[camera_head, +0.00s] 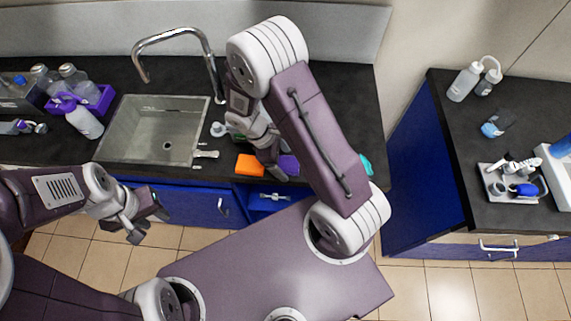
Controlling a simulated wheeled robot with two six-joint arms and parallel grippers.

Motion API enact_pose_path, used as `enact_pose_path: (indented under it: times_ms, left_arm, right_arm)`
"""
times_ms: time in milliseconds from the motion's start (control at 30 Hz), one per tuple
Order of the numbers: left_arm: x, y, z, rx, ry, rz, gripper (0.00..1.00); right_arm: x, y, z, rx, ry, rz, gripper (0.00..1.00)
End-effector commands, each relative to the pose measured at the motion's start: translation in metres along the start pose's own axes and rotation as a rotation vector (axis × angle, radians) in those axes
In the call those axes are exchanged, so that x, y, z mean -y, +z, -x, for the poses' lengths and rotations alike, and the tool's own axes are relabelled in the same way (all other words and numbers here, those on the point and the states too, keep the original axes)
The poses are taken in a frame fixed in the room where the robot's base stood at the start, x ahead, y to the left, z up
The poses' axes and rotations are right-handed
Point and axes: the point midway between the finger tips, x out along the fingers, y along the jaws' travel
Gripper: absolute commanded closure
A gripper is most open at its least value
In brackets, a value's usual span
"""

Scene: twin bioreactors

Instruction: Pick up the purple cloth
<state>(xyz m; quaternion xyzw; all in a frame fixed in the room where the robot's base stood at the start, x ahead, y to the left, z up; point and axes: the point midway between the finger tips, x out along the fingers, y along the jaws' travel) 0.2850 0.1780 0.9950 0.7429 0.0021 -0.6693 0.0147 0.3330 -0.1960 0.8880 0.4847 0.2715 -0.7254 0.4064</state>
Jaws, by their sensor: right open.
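The purple cloth (289,165) lies on the dark counter near its front edge, to the right of the sink. My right arm link partly covers it. My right gripper (272,168) is open, pointing down at the counter between an orange cloth (249,165) and the purple one. Its fingertips are partly hidden, and I cannot tell whether they touch the purple cloth. My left gripper (150,226) hangs in front of the blue cabinet, below the counter's front edge. Its fingers look spread and empty.
The sink (150,150) with its tall faucet (172,38) is left of the cloths. A teal item (366,164) shows right of my arm. A purple rack (95,99) and bottles stand far left. A right-hand counter holds a white tray (487,181) and wash bottles.

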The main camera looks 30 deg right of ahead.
Motion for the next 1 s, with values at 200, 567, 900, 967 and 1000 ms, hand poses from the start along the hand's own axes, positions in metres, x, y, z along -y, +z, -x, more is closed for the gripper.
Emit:
enact_pose_path:
  times_ms: [200,567,900,967,1000]
  left_arm:
    - [0.0,0.0,-0.0003,0.0,0.0,0.0,0.64]
    - [0.0,0.0001,-0.0012,0.0,0.0,0.0,0.64]
    - [0.0,0.0001,-0.001,0.0,0.0,0.0,0.64]
    - [0.0,0.0001,-0.001,0.0,0.0,0.0,0.64]
    - [0.0,0.0001,-0.001,0.0,0.0,0.0,0.64]
  right_arm:
    - [-0.0001,-0.0001,-0.0035,-0.001,0.001,0.001,0.15]
    - [0.0,-0.0013,-0.0059,-0.001,0.001,0.001,0.15]
    - [-0.0001,-0.0013,-0.0058,-0.001,0.001,0.0,0.86]
    - [0.0,-0.0013,-0.0058,-0.001,0.001,0.0,0.86]
    - [0.0,-0.0012,-0.0058,-0.001,0.001,0.0,0.86]
